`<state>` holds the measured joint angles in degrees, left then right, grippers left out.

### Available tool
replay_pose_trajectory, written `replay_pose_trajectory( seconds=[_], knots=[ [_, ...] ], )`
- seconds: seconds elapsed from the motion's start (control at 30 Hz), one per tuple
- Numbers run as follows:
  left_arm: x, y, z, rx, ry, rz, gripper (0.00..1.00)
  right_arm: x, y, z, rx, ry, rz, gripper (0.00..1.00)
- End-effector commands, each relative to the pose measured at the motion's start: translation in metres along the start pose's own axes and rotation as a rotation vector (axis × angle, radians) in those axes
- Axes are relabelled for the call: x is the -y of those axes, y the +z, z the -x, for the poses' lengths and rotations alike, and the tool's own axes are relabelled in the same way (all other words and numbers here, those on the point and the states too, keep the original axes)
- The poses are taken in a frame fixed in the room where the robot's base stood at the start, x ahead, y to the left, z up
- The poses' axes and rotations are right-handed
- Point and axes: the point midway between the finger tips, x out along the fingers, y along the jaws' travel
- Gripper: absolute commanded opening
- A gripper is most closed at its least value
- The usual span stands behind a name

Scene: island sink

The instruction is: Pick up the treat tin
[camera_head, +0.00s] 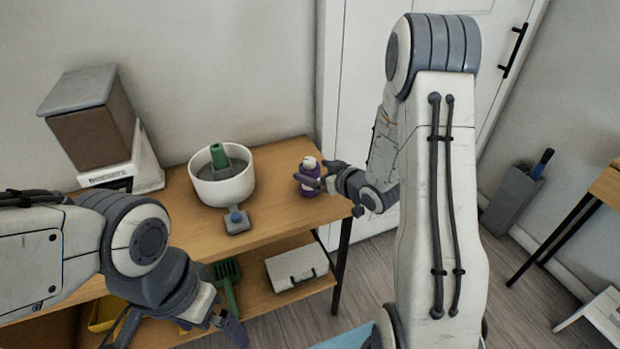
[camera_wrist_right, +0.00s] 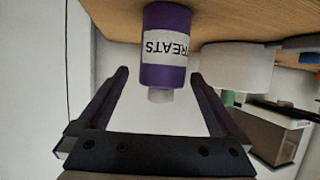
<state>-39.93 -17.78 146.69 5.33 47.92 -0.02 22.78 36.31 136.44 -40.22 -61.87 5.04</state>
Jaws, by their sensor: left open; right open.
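The treat tin (camera_head: 308,178) is a small purple cylinder with a white label and a pale cap. It stands on the wooden table top near its right end. In the right wrist view the tin (camera_wrist_right: 166,50) appears upside down, with "TREATS" on its label, between and beyond my open fingers. My right gripper (camera_head: 318,179) is at the tin in the head view, its fingers partly covering it; contact cannot be told. My left gripper (camera_head: 228,322) is open and empty, low in front of the table, away from the tin.
A white bowl (camera_head: 222,188) with a green item inside stands left of the tin. A small grey object (camera_head: 236,221) lies in front of it. A brown and grey dispenser (camera_head: 95,125) stands at the back left. A white box (camera_head: 296,267) lies on the lower shelf.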

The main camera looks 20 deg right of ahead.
Motion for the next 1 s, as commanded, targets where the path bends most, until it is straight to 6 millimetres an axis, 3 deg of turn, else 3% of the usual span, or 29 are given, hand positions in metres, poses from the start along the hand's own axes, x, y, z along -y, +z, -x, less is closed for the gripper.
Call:
replay_pose_trajectory(
  seconds=[0.4,0.67,0.7,0.73,0.93,1.0],
  knots=[
    [0.0,0.0,0.002,0.0,0.0,0.0,1.0,0.004,-0.003,-0.052,0.001,-0.005,0.002,1.0],
    [0.0,0.0,0.002,0.0,0.0,0.0,1.0,0.004,-0.004,-0.056,0.0,-0.004,0.001,1.0],
    [0.0,0.0,0.002,0.0,0.0,0.0,1.0,0.005,-0.004,-0.056,0.0,-0.004,0.001,0.96],
    [0.0,0.0,0.002,0.0,0.0,0.0,1.0,0.005,-0.004,-0.056,0.0,-0.004,0.001,0.85],
    [0.0,0.0,0.002,0.0,0.0,0.0,1.0,0.005,-0.004,-0.056,0.0,-0.004,0.002,0.08],
    [0.0,0.0,0.002,0.0,0.0,0.0,1.0,0.005,-0.004,-0.056,-0.001,-0.004,0.002,0.07]
  ],
)
